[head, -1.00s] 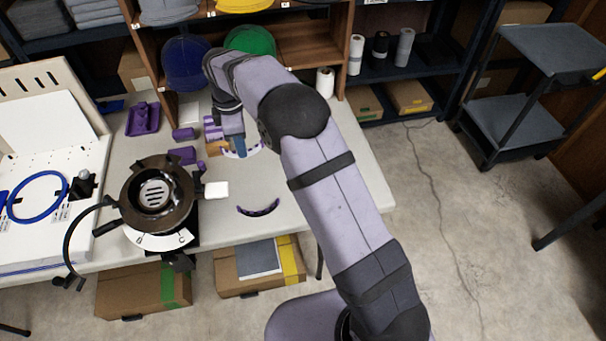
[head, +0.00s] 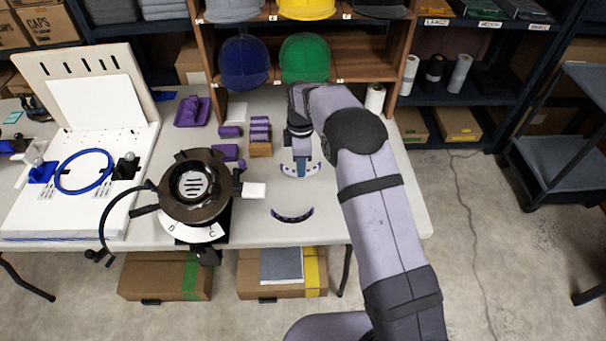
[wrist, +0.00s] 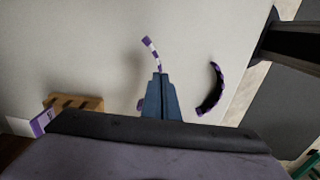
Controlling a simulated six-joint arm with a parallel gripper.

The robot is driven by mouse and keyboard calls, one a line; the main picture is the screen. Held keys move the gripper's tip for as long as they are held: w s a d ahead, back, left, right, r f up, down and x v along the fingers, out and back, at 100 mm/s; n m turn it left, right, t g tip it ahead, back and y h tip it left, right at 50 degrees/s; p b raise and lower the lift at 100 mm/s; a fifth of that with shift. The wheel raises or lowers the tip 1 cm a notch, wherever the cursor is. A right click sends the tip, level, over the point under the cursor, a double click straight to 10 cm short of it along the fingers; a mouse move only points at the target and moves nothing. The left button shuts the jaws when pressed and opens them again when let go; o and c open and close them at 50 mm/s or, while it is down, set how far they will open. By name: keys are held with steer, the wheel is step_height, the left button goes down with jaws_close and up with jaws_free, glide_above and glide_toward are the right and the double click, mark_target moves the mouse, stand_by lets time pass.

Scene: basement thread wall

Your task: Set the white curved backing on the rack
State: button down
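The white curved backing (head: 287,170) is a short arc with purple marks, low over or on the table behind the dark purple curved piece (head: 292,215). My gripper (head: 301,168) points down at its middle, and its blue fingers look closed together on it. In the wrist view the striped backing (wrist: 152,52) runs out from the fingertips (wrist: 160,76), with a purple bit showing on the other side. Its middle is hidden by the fingers. A small wooden rack (head: 261,150) with purple pieces stands just left of my gripper; it also shows in the wrist view (wrist: 88,101).
A round cap press (head: 197,186) with a white pad (head: 254,190) stands left of the dark arc. Purple blocks (head: 225,153) lie near the rack. A white board with a blue hoop (head: 85,172) is at far left. Wooden cap shelves (head: 345,65) rise behind.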

steer(key=shift+f+p, duration=0.3)
steer(key=shift+f, duration=1.6)
steer(key=shift+f, duration=0.15)
steer(key=c, duration=2.1)
jaws_free()
step_height(320, 180, up, 12)
steer(key=shift+r+b, duration=0.2)
steer(key=shift+b, duration=0.6)
